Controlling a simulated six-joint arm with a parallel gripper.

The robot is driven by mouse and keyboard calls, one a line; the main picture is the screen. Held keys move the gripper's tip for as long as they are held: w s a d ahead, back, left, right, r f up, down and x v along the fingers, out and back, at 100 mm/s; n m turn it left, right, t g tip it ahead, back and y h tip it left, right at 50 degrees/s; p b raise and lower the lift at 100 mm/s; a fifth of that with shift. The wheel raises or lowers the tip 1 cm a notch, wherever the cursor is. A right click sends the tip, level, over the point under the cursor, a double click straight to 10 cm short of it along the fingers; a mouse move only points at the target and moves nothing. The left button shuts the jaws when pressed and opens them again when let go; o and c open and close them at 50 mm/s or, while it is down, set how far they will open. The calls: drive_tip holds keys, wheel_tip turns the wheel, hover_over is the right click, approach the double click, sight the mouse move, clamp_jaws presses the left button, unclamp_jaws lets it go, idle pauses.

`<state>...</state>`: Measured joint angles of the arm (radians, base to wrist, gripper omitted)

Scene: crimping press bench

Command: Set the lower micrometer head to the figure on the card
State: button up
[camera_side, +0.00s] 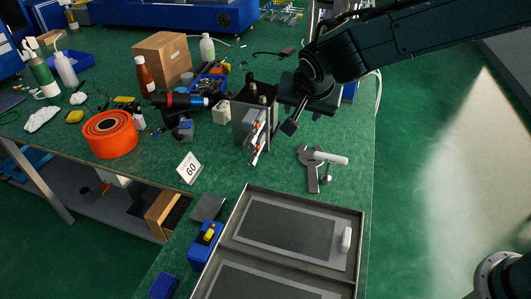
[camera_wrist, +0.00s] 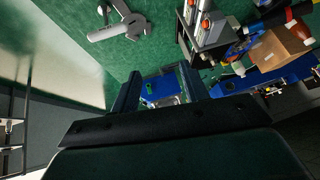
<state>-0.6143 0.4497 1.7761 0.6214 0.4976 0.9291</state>
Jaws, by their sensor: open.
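The press (camera_side: 240,118) stands near the bench's right edge, with two silver micrometer heads with orange parts on its front. The lower micrometer head (camera_side: 255,155) sits just below the upper one (camera_side: 259,130); their scales are too small to read. The white card (camera_side: 189,168) stands left of the press with dark figures that look like 60. My gripper (camera_side: 299,122) is right of the press, apart from the heads. In the wrist view my gripper (camera_wrist: 157,80) has its fingers apart with nothing between them; the press (camera_wrist: 207,35) shows at the upper right.
A grey tray (camera_side: 236,240) fills the front. An orange tape roll (camera_side: 109,134), a cardboard box (camera_side: 162,58) and bottles stand to the left.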

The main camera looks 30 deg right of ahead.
drive_tip(key=m+t+h, duration=0.2)
approach(251, 163)
wheel_tip(251, 163, up, 4)
drive_tip(key=s, duration=0.3)
drive_tip(key=shift+a+f, duration=0.5)
drive_tip(key=shift+y, duration=0.3)
drive_tip(key=x, duration=1.3)
drive_tip(key=shift+w+d+f, duration=0.15)
drive_tip(key=shift+w+d, duration=0.1)
drive_tip(key=shift+w, duration=0.05)
drive_tip(key=shift+c, duration=0.5)
clamp_jaws()
